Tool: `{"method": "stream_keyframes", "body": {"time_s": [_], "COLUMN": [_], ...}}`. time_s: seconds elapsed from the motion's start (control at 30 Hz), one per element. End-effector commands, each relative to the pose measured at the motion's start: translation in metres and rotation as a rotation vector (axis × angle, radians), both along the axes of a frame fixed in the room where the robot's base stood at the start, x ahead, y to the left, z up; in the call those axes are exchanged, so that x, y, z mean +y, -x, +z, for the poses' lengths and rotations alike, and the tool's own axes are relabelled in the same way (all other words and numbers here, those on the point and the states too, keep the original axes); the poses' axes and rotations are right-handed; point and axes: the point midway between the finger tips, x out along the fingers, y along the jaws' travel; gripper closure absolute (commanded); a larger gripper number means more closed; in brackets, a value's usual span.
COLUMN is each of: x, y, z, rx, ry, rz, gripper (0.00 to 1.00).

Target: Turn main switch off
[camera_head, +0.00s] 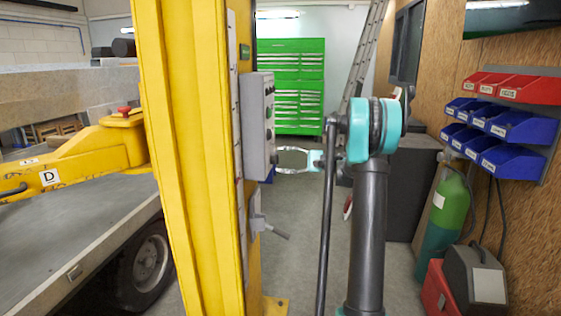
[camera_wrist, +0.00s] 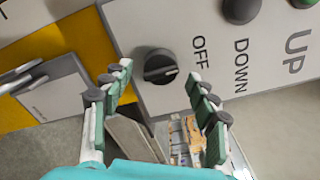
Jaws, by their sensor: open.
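The grey control box (camera_head: 258,125) is mounted on the yellow post, and its face is side-on in the head view. In the wrist view, a round black rotary switch (camera_wrist: 160,66) sits on the panel beside the word OFF. The white mark on its handle points right in the picture, toward the lettering. My gripper (camera_wrist: 161,80) is open, with its fingers on either side below the switch and nothing between them. Contact with the switch cannot be told. In the head view my gripper (camera_head: 283,160) is close to the box's lower front.
Round buttons (camera_wrist: 241,8) marked DOWN and UP lie farther right on the panel. A smaller grey box (camera_head: 257,222) with a protruding handle is below on the yellow post (camera_head: 185,150). A ladder (camera_head: 366,50) and green tool cabinet (camera_head: 298,85) stand behind. Blue bins (camera_head: 505,125) hang right.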

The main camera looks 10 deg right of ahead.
Motion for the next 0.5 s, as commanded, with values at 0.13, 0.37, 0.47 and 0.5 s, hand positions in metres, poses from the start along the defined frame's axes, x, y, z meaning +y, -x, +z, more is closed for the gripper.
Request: {"method": "stream_keyframes", "body": {"time_s": [0.13, 0.37, 0.47, 0.5], "x": [-0.028, -0.072, -0.086, -0.09], "y": [0.008, 0.023, 0.028, 0.029], "z": [0.0, 0.0, 0.0, 0.0], "rx": [0.0, 0.0, 0.0, 0.0], "ry": [0.0, 0.0, 0.0, 0.0], "rz": [-0.004, -0.004, -0.002, -0.002], "gripper": [0.41, 0.41, 0.41, 0.41]}}
